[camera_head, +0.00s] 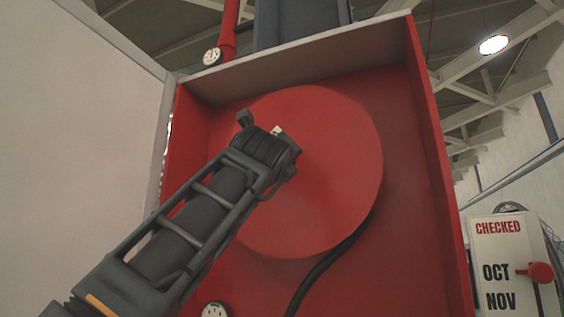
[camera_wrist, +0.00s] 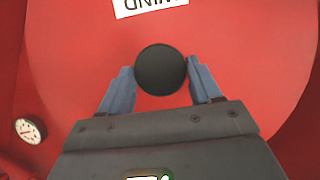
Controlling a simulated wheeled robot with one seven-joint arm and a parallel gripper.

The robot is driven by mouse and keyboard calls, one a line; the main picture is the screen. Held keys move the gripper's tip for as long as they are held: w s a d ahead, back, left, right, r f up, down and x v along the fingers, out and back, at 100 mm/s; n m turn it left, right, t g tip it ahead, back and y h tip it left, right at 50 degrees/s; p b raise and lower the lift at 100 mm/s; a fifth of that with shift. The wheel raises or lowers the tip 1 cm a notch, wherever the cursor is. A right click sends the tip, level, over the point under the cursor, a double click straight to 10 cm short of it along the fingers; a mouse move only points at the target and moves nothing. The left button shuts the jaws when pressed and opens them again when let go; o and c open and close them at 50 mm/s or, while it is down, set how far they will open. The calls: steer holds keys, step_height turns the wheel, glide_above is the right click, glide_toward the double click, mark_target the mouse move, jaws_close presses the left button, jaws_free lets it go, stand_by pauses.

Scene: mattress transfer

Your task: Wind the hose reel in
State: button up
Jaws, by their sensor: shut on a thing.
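The hose reel (camera_head: 335,150) is a large red disc inside an open red cabinet (camera_head: 420,220). A dark hose (camera_head: 328,262) hangs from the reel's lower right edge. My gripper (camera_head: 272,140) is in front of the reel's upper left part and covers some of it. In the wrist view, my gripper (camera_wrist: 160,88) has its two blue-grey fingers on either side of a round black knob (camera_wrist: 160,69), shut on it. A white label (camera_wrist: 150,5) with part of a word, upside down, shows on the reel beyond the knob. In the head view the knob is hidden behind my gripper.
A gauge (camera_head: 214,309) sits low in the cabinet and another (camera_head: 212,57) is by the red pipe above. A pale panel (camera_head: 80,130) stands at the left. A "CHECKED" board (camera_head: 500,250) with a red knob is at the right. The cabinet's side walls bound the reel.

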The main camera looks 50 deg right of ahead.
steer(key=shift+f+m+g+h, duration=0.2)
steer(key=shift+m+g+h, duration=0.15)
steer(key=shift+m, duration=1.05)
steer(key=o, duration=1.5)
steer(key=shift+r, duration=0.1)
